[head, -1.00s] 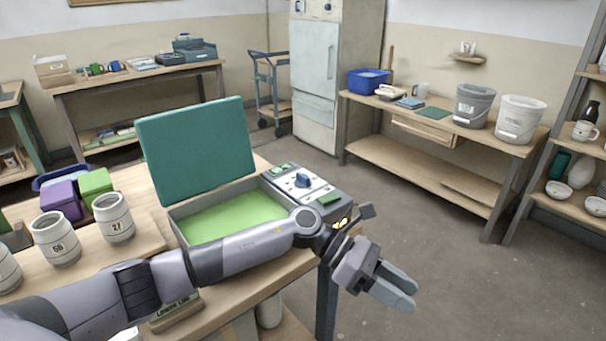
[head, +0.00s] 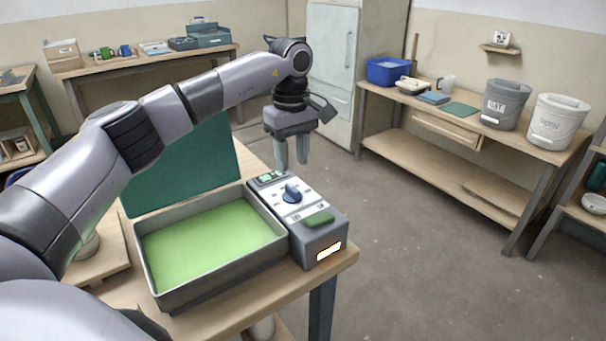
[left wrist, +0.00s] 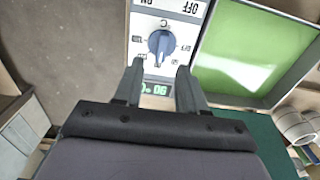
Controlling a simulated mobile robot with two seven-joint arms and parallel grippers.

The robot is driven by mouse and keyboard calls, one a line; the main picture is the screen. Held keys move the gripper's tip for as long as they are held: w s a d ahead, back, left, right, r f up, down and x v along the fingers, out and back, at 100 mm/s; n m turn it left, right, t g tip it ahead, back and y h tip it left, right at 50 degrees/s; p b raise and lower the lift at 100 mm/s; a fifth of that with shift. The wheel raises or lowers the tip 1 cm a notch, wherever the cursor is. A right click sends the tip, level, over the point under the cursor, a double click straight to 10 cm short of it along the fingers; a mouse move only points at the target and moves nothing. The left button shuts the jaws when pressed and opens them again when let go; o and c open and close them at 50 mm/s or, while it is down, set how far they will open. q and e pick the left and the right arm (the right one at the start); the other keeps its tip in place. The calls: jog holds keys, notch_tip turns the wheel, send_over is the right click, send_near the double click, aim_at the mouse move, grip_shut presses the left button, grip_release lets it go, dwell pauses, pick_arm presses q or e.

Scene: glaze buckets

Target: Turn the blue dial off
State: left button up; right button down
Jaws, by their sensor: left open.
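The blue dial (head: 292,193) sits on the white top panel of a grey control box (head: 318,243) at the right end of the metal tray. It also shows in the left wrist view (left wrist: 160,43), with printed marks around it. My left gripper (head: 291,167) is open and empty, pointing down above the far end of the box. In the left wrist view its two fingertips (left wrist: 158,68) lie on either side of the dial's near edge, apart from it. A green display (left wrist: 154,89) shows between the fingers. My right gripper is not in view.
The tray (head: 215,290) has a green bed, and a dark green lid (head: 185,175) stands open behind it. The wooden table's edge (head: 345,260) is close to the box. Free floor lies to the right, before a bench with a grey bucket (head: 505,105) and white bucket (head: 556,124).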

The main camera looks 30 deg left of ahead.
aim_at(292, 187)
pick_arm(q)
jog(key=f, duration=0.6)
jog(key=shift+s+f, duration=0.25)
jog(key=shift+f, duration=0.15)
jog(key=shift+c, duration=0.3)
grip_shut()
